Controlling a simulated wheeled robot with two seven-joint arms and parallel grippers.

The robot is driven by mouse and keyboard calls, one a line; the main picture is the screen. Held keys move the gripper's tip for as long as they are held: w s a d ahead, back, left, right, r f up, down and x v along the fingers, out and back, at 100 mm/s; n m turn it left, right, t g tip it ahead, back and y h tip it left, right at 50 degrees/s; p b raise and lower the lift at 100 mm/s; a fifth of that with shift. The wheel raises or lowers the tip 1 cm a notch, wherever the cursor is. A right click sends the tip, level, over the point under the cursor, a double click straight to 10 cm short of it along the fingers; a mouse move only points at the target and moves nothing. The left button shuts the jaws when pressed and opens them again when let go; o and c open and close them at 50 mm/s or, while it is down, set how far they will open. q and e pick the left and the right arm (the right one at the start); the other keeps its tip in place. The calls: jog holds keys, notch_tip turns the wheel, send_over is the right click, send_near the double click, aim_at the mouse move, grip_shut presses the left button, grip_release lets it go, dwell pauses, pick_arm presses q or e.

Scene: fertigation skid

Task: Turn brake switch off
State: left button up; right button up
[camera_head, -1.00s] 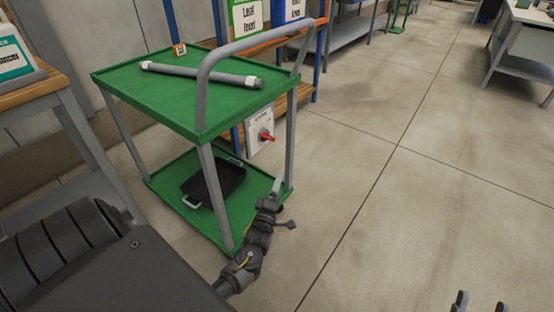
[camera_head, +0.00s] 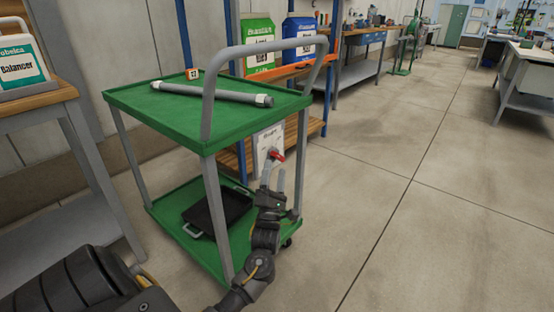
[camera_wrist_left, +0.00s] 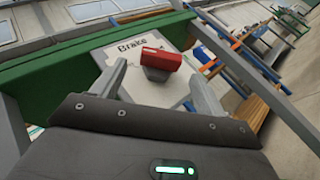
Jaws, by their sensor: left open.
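The brake switch is a red handle (camera_head: 277,154) on a white plate (camera_head: 268,138) at the cart's right side, below the green top shelf. In the left wrist view the red handle (camera_wrist_left: 160,59) stands out from the plate (camera_wrist_left: 146,86), which reads "Brake". My left gripper (camera_head: 273,175) is open just in front of the plate and a little below the handle. In the left wrist view its two fingers (camera_wrist_left: 158,82) stand apart on either side of the handle, which looks untouched. My right gripper is not in view.
The green cart (camera_head: 185,134) has a grey push handle (camera_head: 265,46) above the plate and a grey pipe (camera_head: 212,91) on top. A black tray (camera_head: 217,210) lies on its lower shelf. Shelving stands behind. The floor (camera_head: 400,220) to the right is clear.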

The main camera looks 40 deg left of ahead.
aim_at(277, 157)
pick_arm(q)
jog(key=shift+x, duration=2.7)
